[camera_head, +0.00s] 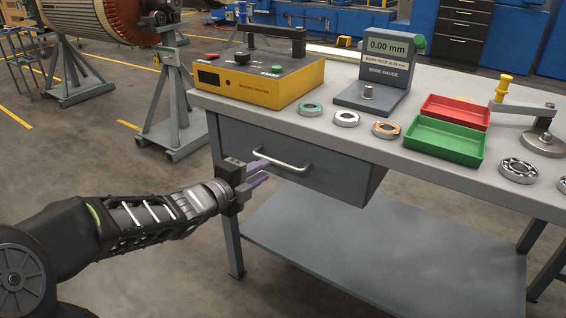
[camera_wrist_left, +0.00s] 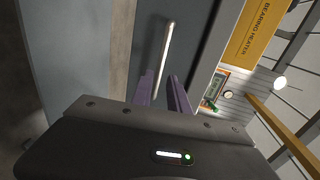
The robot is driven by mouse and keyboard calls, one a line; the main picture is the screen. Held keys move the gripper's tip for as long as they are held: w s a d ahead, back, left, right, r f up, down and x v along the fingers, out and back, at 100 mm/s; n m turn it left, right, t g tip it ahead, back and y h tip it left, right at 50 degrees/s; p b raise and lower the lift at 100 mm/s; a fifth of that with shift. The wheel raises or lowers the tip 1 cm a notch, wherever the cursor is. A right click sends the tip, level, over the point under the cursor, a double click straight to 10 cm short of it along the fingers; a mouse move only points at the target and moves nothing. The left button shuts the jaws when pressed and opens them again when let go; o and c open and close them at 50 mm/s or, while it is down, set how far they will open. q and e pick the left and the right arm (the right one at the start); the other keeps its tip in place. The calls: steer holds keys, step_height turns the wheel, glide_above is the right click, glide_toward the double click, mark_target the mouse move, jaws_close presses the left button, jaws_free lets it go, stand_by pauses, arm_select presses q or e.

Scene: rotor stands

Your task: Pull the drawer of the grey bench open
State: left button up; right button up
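The grey bench (camera_head: 420,160) stands at the right of the head view. Its grey drawer (camera_head: 325,178) hangs under the left part of the top and looks shut. A pale bar handle (camera_head: 288,163) runs across the drawer front. My left gripper (camera_head: 262,172) is at the left end of the handle, with its purple fingers pointing at the drawer front. In the left wrist view the fingers (camera_wrist_left: 163,92) are apart and the handle (camera_wrist_left: 167,50) lines up with the gap between them. I cannot tell whether they touch it. My right gripper is out of view.
On the bench top are a yellow bearing heater (camera_head: 255,80), a bore gauge (camera_head: 385,70), several bearing rings, a red tray (camera_head: 455,110) and a green tray (camera_head: 445,140). A lower shelf (camera_head: 380,255) lies below the drawer. The floor in front of the drawer is clear apart from my arm.

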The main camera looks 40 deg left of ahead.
mark_target(278, 163)
arm_select(q)
steer(key=b+x, duration=0.2)
steer(key=x, duration=0.5)
steer(key=shift+w, duration=0.4)
steer(key=shift+c, duration=0.5)
jaws_close()
steer(key=shift+f, duration=0.1)
stand_by(0.6)
